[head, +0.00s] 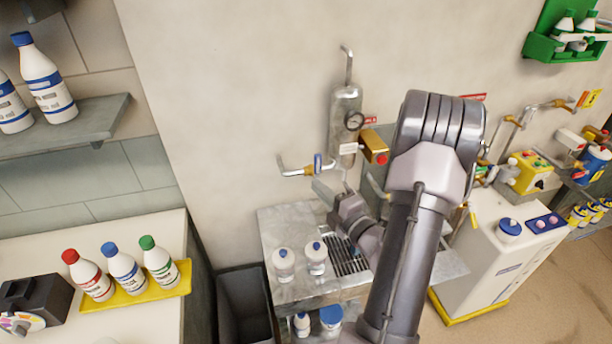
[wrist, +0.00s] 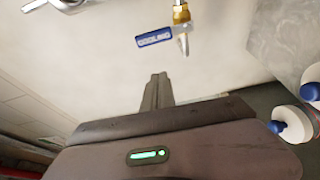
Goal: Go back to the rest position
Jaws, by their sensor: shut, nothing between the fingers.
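My gripper (wrist: 157,90) is shut and empty; its fingertips meet at the centre of the wrist view. A pipe valve with a blue tag (head: 318,163) is on the wall close to the hand. In the wrist view the blue tag (wrist: 155,37) hangs ahead of the fingertips, apart from them. My arm hides part of the wall fittings.
White bottles with blue caps (head: 284,264) stand on the bench beside the hand. A steel cylinder with a gauge (head: 346,125) is mounted above. A yellow tray (head: 140,297) of bottles is on the left counter. A white cabinet (head: 490,262) stands right. Open floor shows at lower right.

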